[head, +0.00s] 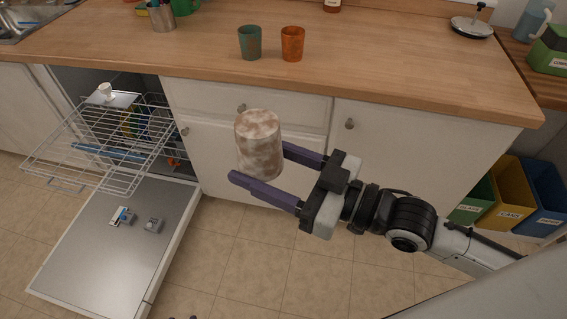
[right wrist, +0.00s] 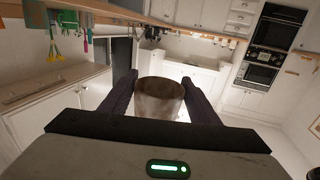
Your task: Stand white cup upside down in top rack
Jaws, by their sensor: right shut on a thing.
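A white cup with brown stains (head: 258,145) is held in the air in front of the cabinets, roughly vertical. Its upper end looks closed in the head view, but I cannot be sure which end is the mouth. My right gripper (head: 262,168) is shut on it, one purple finger on each side; the cup also shows between the fingers in the right wrist view (right wrist: 160,98). The dishwasher's wire top rack (head: 62,160) is pulled out at the left, apart from the cup. Only small dark tips, perhaps my left gripper (head: 182,318), show at the bottom edge.
The dishwasher door (head: 95,255) lies open below the rack. A small white item (head: 106,91) and a blue item (head: 108,152) are at the rack. A green cup (head: 249,45) and an orange cup (head: 292,46) stand on the counter (head: 375,65). Bins stand at the right.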

